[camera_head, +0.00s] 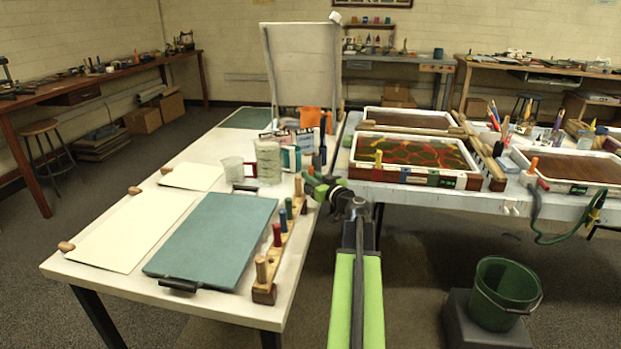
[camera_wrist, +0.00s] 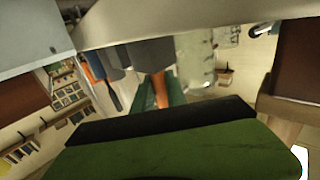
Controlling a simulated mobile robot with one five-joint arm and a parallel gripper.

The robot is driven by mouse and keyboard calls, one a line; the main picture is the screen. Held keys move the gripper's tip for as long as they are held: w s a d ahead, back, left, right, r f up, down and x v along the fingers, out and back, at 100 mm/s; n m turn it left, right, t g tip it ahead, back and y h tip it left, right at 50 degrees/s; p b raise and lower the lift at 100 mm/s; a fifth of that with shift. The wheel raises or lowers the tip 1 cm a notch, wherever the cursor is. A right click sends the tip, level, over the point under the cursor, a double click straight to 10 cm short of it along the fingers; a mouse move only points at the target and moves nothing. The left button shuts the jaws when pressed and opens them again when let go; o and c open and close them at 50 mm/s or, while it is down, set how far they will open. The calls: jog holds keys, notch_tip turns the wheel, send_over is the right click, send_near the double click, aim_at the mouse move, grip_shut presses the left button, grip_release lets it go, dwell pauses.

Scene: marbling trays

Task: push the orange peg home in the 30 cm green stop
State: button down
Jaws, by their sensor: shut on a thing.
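My gripper (camera_head: 314,184) is over the right edge of the near white table, beside the peg rack. It is shut on a small orange peg (camera_head: 311,170), which stands up from the fingers. The orange peg (camera_wrist: 160,90) also shows in the wrist view, upright between dark green sides, its lower end hidden by the black and green parts of my gripper. A green block (camera_head: 445,181) with small white marks is on the front of the middle marbling tray, to the right of my gripper and apart from it. I cannot read its marks.
The peg rack (camera_head: 264,292) holds red, blue and plain wooden pegs. Left of it lies a teal board (camera_head: 205,240). Clear cups (camera_head: 268,160) stand behind. A yellow peg (camera_head: 378,157) stands at the middle tray (camera_head: 365,138). A green bucket (camera_head: 507,290) is at lower right.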

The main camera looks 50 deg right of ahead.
jog(key=shift+r+p, duration=0.6)
notch_tip(320, 180, up, 4)
jog(key=p, duration=0.4)
jog(key=s+d+r+p, duration=0.5)
jog(key=s+d, duration=0.3)
jog(key=shift+d+r+p, duration=0.2)
jog(key=shift+r+p, duration=0.2)
